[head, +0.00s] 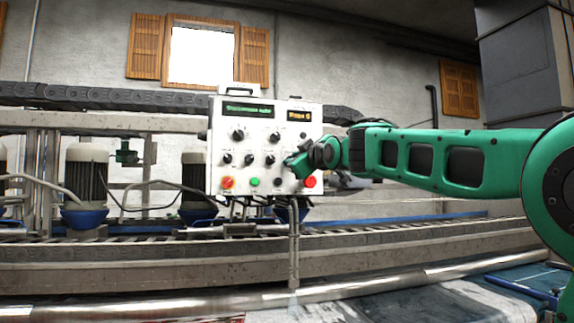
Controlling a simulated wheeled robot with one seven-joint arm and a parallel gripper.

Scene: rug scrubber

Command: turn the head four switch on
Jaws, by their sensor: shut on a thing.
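A white control box (215,165) stands upright at the picture's centre, with several black knobs on its face. Two larger knobs, a left one (238,134) and a right one (275,137), sit above smaller ones such as this knob (250,159). My gripper (296,165) comes in from the right and is at the lower right part of the panel. It is shut on a switch there, which its fingers hide. The knob labels are too small to read, so I cannot tell which switch is the head four one or which way it points.
The box has a green display (248,110), an amber display (299,115), a red-and-yellow button (227,183), a green button (254,182) and a red button (310,181) close to my gripper. Motors (87,175) and a long metal conveyor frame (130,263) stand behind and below.

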